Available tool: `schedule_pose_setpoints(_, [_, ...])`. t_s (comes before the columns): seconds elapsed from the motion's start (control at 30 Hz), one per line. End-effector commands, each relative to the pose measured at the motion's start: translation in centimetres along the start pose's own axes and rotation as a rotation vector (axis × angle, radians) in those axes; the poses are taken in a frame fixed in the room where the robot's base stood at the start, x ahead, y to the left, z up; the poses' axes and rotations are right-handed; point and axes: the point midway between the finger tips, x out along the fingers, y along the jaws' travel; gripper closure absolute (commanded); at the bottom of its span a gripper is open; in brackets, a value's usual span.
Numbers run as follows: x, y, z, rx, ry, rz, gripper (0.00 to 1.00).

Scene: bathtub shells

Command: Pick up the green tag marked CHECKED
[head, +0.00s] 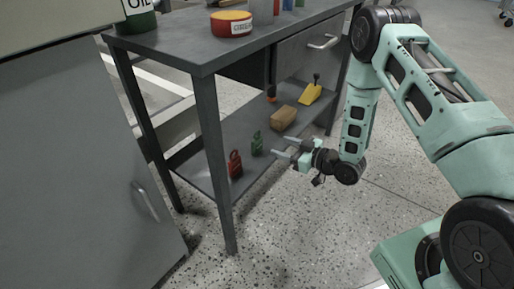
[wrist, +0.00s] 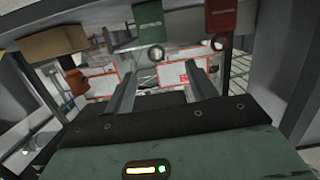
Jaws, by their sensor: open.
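The green tag (head: 257,145) stands on the lower shelf of the grey workbench, between a red tag (head: 235,165) and a wooden block (head: 284,118). My gripper (head: 281,147) is open and empty at the shelf's front side, just right of the green tag and apart from it. In the wrist view the green tag (wrist: 150,24) is at the top, above and slightly left of the middle between my open fingers (wrist: 160,75). Its lettering is too small to read. The red tag (wrist: 220,17) is to its right.
The lower shelf (head: 212,172) also holds a yellow wedge (head: 310,94) behind the block. The bench top (head: 180,40) and its front leg (head: 213,155) frame the space above the shelf. A grey cabinet (head: 75,150) stands left. The floor (head: 310,230) in front is clear.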

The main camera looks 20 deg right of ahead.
Motion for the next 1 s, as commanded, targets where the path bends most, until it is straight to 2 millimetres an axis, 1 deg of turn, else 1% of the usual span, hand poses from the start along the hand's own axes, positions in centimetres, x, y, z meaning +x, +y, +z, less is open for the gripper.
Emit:
schedule_pose_setpoints(0.03, [-1.1,0.3,1.3,0.015,0.042,0.006,0.44])
schedule_pose_setpoints(0.13, [-2.5,0.5,2.2,0.033,0.115,0.01,0.44])
schedule_pose_setpoints(0.23, [-3.3,0.6,2.6,0.043,0.157,0.013,0.44])
schedule_pose_setpoints(0.3, [-3.1,0.6,2.7,0.045,0.17,0.013,0.44])
schedule_pose_setpoints(0.37, [-2.3,0.6,2.6,0.043,0.175,0.013,0.44])
schedule_pose_setpoints(0.7, [4.6,0.7,1.6,0.042,0.175,0.012,0.44])
schedule_pose_setpoints(0.8, [6.4,0.7,1.2,0.043,0.175,0.013,0.44])
schedule_pose_setpoints(0.9, [7.7,0.8,0.9,0.044,0.173,0.013,0.44])
schedule_pose_setpoints(1.0, [8.3,0.8,0.7,0.045,0.172,0.015,0.44])
